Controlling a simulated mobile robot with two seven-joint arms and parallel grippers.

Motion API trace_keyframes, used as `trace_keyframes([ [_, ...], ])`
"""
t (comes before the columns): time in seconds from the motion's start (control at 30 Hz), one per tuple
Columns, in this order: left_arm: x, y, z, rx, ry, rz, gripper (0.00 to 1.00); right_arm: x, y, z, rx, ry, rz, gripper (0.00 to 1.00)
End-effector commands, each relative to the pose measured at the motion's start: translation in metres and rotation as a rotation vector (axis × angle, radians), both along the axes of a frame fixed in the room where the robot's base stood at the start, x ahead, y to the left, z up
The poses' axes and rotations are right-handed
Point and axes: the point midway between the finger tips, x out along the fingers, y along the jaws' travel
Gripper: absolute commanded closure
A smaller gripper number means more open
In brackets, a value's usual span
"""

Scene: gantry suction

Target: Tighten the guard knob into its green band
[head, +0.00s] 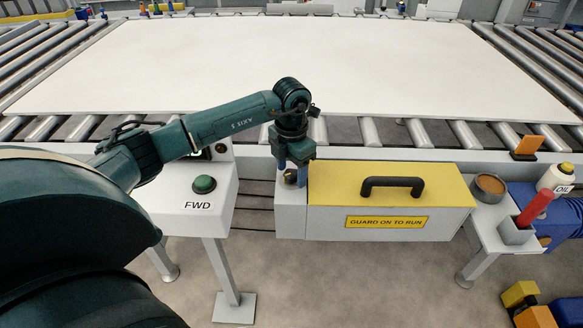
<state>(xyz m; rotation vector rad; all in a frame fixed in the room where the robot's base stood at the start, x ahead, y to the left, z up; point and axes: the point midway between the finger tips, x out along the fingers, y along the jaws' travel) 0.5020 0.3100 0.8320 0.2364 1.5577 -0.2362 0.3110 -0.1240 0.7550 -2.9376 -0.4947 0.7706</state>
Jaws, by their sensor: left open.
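The guard is a box with a yellow top (340,180), a black handle (392,184) and a label reading "GUARD ON TO RUN". A small dark brownish knob (291,177) sits on the grey block at the guard's left end. My left gripper (292,176) points down over this block, its blue fingers on either side of the knob. The fingers are open; I cannot tell whether they touch it. The knob is partly hidden by the gripper, and no green band can be made out. My right gripper is not in view.
A white sheet (300,60) lies on the roller conveyor (370,132) behind. A control box (184,208) with a green FWD button (204,184) stands left. At right, a shelf holds a brown-filled bowl (490,185), a red-handled tool (537,206) and an oil bottle (557,178).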

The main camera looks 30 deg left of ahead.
Motion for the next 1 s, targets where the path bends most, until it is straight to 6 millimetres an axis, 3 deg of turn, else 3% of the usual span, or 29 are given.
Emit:
trace_keyframes([
  [0.57,0.0001,-0.0001,0.0005,0.0,0.0,0.0,0.86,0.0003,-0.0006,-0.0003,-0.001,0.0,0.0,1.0],
  [1.0,0.0003,0.0001,-0.0001,0.001,-0.001,-0.1,0.87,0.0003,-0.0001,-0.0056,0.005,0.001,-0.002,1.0],
])
